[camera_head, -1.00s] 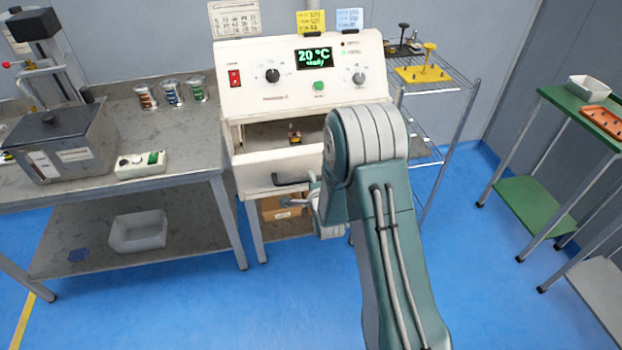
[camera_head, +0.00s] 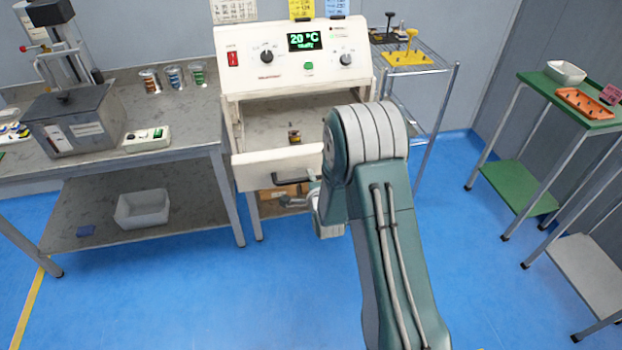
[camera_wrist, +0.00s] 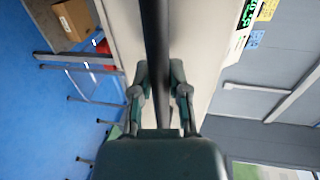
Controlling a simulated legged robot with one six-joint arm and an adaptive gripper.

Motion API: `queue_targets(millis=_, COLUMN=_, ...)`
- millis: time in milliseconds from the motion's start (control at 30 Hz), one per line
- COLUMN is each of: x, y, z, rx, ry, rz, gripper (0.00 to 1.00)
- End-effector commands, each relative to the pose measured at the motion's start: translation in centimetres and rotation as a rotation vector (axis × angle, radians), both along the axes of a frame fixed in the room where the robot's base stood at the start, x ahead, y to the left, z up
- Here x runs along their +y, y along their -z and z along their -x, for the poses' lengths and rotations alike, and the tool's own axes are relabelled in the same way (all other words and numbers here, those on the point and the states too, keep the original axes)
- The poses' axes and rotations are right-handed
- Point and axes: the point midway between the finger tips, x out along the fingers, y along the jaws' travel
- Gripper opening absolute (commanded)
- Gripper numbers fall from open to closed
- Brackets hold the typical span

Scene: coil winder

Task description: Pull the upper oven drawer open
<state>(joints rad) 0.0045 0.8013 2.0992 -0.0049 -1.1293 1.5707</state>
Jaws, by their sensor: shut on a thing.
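The white oven (camera_head: 270,77) stands in the middle of the head view, with a display reading 20 °C. Its upper drawer (camera_head: 262,172) stands out from the body, and its inside shows with a small dark and yellow item (camera_head: 294,135) in it. The black drawer handle (camera_head: 290,181) is on the drawer front. My gripper (camera_head: 308,193) is at the right end of the handle, partly hidden by my arm. In the wrist view, the fingers (camera_wrist: 161,95) are closed around the dark handle bar (camera_wrist: 157,40).
A grey workbench (camera_head: 190,125) with a metal box (camera_head: 75,130) stands at left. A wire rack (camera_head: 425,70) is at right of the oven, and a green table (camera_head: 540,85) is farther right. A cardboard box (camera_wrist: 75,18) shows below the drawer. The blue floor in front is clear.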

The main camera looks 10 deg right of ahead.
Motion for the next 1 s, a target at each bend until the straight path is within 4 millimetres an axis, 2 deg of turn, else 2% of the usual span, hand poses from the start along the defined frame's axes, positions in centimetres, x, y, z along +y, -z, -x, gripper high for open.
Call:
queue_targets(millis=33, x=0.0, y=0.6, z=0.3, rx=0.018, ry=0.000, rz=0.000, gripper=0.00)
queue_targets(millis=67, x=0.0, y=0.6, z=0.3, rx=0.018, ry=0.000, rz=0.000, gripper=0.26)
queue_targets(millis=100, x=0.0, y=0.6, z=0.3, rx=0.018, ry=0.000, rz=0.000, gripper=0.43)
queue_targets(millis=133, x=0.0, y=0.6, z=0.3, rx=0.018, ry=0.000, rz=0.000, gripper=0.57)
queue_targets(millis=567, x=0.0, y=0.0, z=0.5, rx=0.005, ry=0.000, rz=0.000, gripper=0.57)
queue_targets(millis=667, x=0.0, y=-0.2, z=1.8, rx=0.007, ry=0.000, rz=0.000, gripper=0.57)
queue_targets(millis=1000, x=0.1, y=-1.4, z=8.5, rx=0.010, ry=0.000, rz=0.001, gripper=0.57)
